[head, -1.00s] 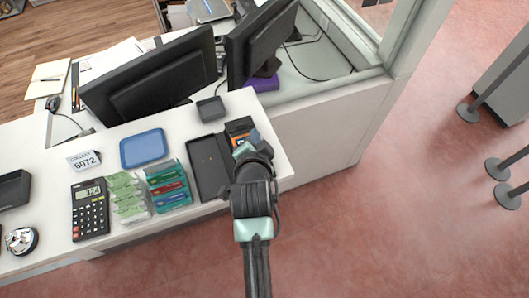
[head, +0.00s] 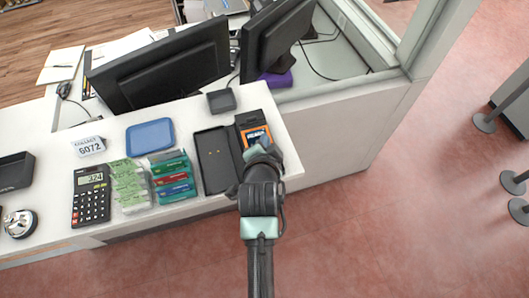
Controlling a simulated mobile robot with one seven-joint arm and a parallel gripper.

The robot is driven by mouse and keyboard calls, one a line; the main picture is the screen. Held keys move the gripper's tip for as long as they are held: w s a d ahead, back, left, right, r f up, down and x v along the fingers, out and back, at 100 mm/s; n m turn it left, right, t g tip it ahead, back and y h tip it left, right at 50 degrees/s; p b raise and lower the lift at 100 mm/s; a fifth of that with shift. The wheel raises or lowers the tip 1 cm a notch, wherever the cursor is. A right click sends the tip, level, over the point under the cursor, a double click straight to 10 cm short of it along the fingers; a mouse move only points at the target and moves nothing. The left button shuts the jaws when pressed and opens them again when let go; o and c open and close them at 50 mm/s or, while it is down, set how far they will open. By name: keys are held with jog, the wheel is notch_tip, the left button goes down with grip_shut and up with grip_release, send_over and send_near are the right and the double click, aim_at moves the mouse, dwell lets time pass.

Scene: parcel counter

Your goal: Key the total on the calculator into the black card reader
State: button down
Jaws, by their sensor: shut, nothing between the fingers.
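The calculator (head: 91,196) lies on the white counter at the left, with dark keys and a display that seems to read 324, though the digits are small. The black card reader (head: 253,120) lies near the counter's right end, with an orange and blue screen. Its lower part, where keys would be, is hidden by my arm. My gripper (head: 262,150) is shut and empty, just over or at the reader's lower part. I cannot tell whether it touches the reader.
A black open tray (head: 213,160) lies directly left of the reader. Green slips (head: 129,185), a rack of cards (head: 173,178), a blue tray (head: 149,138) and a COLLECT 6072 sign (head: 89,146) stand further left. Two monitors (head: 165,62) stand behind. A small dark dish (head: 221,101) sits near them.

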jog(key=f+b, duration=0.1)
jog(key=f, duration=0.1)
jog(key=w+f+b, duration=0.1)
jog(key=f+b, duration=0.1)
jog(key=shift+a+f, duration=0.15)
jog(key=shift+f, duration=0.2)
dwell(1.7)
jog(key=shift+w+f+b, duration=0.1)
jog(key=shift+f+b, duration=0.3)
jog(key=shift+b, duration=0.05)
jog(key=shift+f, duration=0.25)
dwell(0.4)
jog(key=shift+r+p, duration=0.5)
jog(key=shift+r, duration=0.25)
jog(key=shift+a, duration=0.1)
